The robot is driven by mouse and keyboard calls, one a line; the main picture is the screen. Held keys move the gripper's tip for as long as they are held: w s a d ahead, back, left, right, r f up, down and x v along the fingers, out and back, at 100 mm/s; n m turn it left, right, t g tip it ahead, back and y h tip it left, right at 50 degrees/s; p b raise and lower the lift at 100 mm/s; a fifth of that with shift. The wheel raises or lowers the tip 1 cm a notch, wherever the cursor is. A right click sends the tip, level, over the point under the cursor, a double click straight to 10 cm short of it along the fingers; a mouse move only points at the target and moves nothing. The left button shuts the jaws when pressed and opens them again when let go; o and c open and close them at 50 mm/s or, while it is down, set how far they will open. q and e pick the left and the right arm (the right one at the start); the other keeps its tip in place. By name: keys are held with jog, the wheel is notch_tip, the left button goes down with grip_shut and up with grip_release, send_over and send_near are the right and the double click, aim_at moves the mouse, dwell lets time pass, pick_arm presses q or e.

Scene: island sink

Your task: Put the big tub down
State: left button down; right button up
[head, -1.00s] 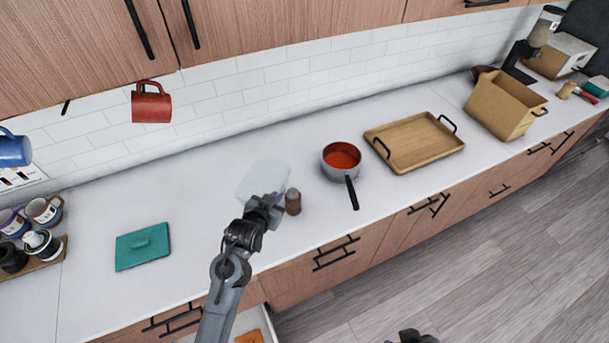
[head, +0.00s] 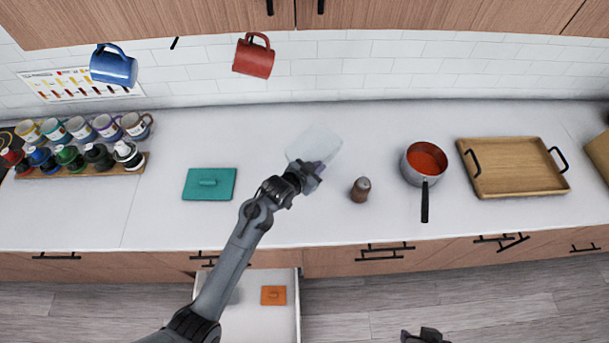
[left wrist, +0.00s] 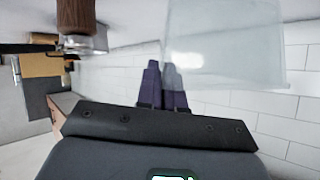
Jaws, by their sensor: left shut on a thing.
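The big tub (head: 314,144) is a clear, see-through container above or on the white counter, left of the pepper mill. My left gripper (head: 311,172) is shut on its near edge. In the left wrist view, the tub (left wrist: 225,45) fills the upper right, and the purple fingertips (left wrist: 163,85) meet its wall. I cannot tell whether the tub's bottom touches the counter. My right gripper (head: 425,335) shows only partly at the bottom edge of the head view; its fingers are unclear.
A brown mill (head: 361,190), a pot of red sauce (head: 424,163) and a wooden tray (head: 513,168) stand to the right. An open drawer (head: 287,316) holds an orange lid (head: 273,295). Counter around the tub is clear.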

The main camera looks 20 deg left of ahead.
pick_arm(q)
jog(key=a+f, duration=0.2)
jog(key=a, duration=0.1)
jog(key=s+a, duration=0.1)
jog(key=shift+a+f+p, duration=0.25)
jog(key=shift+f+p, duration=0.1)
jog(key=shift+f, duration=2.05)
jog(key=c, duration=1.3)
grip_release()
jog(key=shift+f, duration=0.1)
